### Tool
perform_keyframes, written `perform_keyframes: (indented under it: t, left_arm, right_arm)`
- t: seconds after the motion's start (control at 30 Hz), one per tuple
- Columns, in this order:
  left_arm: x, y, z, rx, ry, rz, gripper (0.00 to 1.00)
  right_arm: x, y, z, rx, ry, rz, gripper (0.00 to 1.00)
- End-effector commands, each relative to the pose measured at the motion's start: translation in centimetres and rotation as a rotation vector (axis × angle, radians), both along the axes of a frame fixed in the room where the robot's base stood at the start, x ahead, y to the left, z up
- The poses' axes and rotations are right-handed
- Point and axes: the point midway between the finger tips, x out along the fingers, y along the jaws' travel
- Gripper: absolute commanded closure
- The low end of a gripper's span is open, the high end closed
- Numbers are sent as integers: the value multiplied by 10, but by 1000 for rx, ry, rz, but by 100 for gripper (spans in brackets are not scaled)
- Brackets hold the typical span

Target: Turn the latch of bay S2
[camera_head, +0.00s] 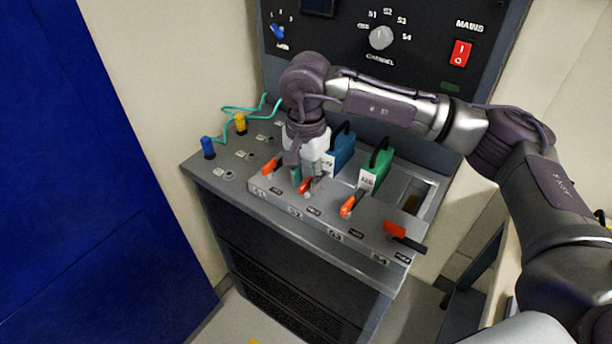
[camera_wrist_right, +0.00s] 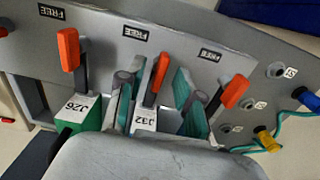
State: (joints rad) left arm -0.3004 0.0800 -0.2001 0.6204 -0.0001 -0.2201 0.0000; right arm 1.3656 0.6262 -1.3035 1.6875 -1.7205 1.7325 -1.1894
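The S2 latch (camera_head: 305,187) is an orange-tipped lever on the grey front ledge. It also shows in the middle of the right wrist view (camera_wrist_right: 160,72), in front of a module labelled J32 (camera_wrist_right: 145,118). My right gripper (camera_head: 305,178) is pointed down over it. In the right wrist view its two teal-padded fingers (camera_wrist_right: 160,92) are apart, one each side of the S2 latch. I cannot tell whether they touch it. The upright blue module (camera_head: 343,150) stands behind, partly hidden by the gripper. My left gripper is not in view.
Similar latches stand close by: S1 (camera_head: 269,167) to the left, S3 (camera_head: 348,205) to the right. The S4 latch (camera_head: 395,229) lies sideways beside an empty slot. A green module (camera_head: 377,168) stands behind S3. Yellow (camera_head: 240,123) and blue (camera_head: 208,147) plugs with teal cables are at left.

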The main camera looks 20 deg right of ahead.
Motion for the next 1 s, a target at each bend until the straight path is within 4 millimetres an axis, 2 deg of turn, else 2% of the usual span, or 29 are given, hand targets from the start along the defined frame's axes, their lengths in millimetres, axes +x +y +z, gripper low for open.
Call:
perform_keyframes:
  t: [0.13,0.23,0.5,0.7,0.83,1.0]
  left_arm:
    - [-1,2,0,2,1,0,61]
    - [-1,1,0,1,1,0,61]
    - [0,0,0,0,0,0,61]
    - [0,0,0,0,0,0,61]
    - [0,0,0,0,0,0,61]
    - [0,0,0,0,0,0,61]
  right_arm:
    - [0,0,4,1,-1,0,65]
    - [1,0,17,1,-4,0,65]
    - [1,1,74,1,-4,0,65]
    - [1,0,107,0,-2,0,65]
    - [0,0,117,0,0,1,65]
    - [0,0,120,1,1,1,65]
